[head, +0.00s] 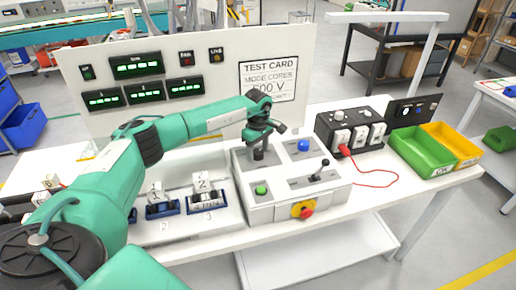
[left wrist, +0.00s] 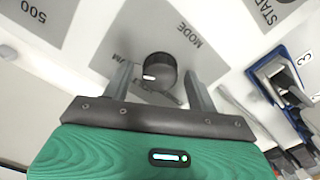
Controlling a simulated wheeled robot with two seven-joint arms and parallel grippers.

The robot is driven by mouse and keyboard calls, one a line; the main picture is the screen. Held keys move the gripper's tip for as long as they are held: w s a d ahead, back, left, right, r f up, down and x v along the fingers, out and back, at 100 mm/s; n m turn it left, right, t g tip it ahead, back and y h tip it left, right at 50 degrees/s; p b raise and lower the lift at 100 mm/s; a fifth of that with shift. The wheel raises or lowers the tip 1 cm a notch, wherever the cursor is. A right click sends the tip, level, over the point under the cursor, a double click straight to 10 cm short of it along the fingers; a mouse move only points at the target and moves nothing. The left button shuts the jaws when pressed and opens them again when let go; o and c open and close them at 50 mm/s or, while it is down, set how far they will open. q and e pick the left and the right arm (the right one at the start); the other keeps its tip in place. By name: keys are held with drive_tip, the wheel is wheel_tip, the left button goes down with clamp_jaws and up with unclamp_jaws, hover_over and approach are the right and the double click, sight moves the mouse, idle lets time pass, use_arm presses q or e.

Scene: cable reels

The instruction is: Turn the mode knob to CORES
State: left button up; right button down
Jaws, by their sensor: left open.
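The dark round mode knob (left wrist: 158,68) shows in the left wrist view, on a grey panel marked MODE, with a white pointer mark on its side. Part of a label ending in "UM" shows beside it; a CORES label is not seen. My left gripper (left wrist: 157,78) is open, its two fingers on either side of the knob in that view; I cannot tell whether they touch it. In the head view the left gripper (head: 264,130) points down over the left back of the white control box (head: 265,213), hiding most of the knob. My right gripper is not in view.
The box also carries a blue button (head: 303,146), a green button (head: 261,189), a black lever (head: 320,170) and a red emergency knob (head: 303,209). A test card (head: 268,78) reads MODE CORES, 500 V. A socket block (head: 350,134) with a red cable stands at right.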

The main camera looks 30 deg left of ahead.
use_arm(q)
drive_tip(key=c, duration=1)
